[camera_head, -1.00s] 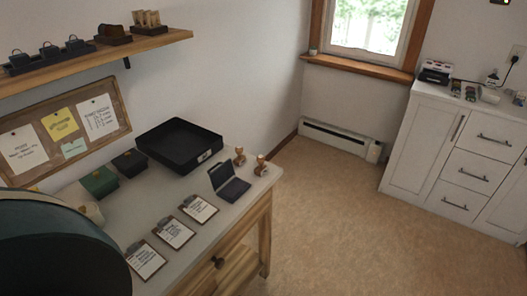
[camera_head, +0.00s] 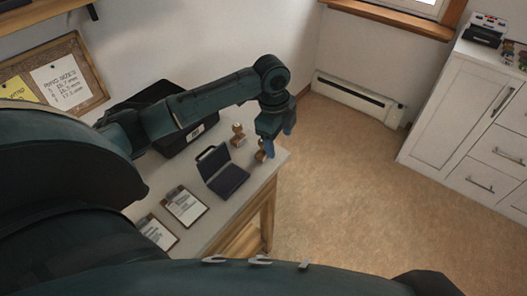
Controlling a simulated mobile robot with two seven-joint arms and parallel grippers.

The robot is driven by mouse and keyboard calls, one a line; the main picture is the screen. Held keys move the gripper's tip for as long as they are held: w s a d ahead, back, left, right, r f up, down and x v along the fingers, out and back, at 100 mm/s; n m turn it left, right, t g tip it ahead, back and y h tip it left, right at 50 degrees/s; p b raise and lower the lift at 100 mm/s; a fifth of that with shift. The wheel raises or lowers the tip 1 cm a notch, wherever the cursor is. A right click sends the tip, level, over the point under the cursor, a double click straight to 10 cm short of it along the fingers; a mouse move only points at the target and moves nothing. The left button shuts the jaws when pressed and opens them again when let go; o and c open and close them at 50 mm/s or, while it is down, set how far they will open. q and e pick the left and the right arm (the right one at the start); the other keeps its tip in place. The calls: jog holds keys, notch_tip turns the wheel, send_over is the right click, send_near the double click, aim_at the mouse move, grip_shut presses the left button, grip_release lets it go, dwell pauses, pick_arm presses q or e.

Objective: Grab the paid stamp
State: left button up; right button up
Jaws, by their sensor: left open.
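Two wooden-handled stamps stand on the desk near its right end. The rear stamp (camera_head: 238,134) stands in clear view, left of my left gripper. The front stamp (camera_head: 260,154) is near the desk's right edge and partly covered by a finger. I cannot read which one is the paid stamp. My left gripper (camera_head: 277,141) is open and points down, above and beside the front stamp. Whether it touches that stamp cannot be told. My right gripper is not in view.
An open ink pad (camera_head: 222,179) lies in front of the stamps. Clipboards (camera_head: 184,206) lie further front. A black tray (camera_head: 183,137) stands behind, partly hidden by my left arm. The floor right of the desk is clear up to a white cabinet (camera_head: 455,125).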

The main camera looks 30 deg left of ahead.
pick_arm(q)
notch_tip(320, 180, up, 5)
jog(key=m+g, duration=0.1)
send_over(261, 156)
jog(key=w, duration=0.1)
jog(key=shift+w+r+y, duration=0.1)
jog(key=shift+w+y, duration=0.1)
jog(key=shift+y, duration=0.2)
jog(key=shift+a+f, duration=0.1)
jog(key=shift+f, duration=0.2)
notch_tip(261, 156, down, 12)
jog(key=shift+w+f, duration=0.1)
jog(key=c, duration=1.1)
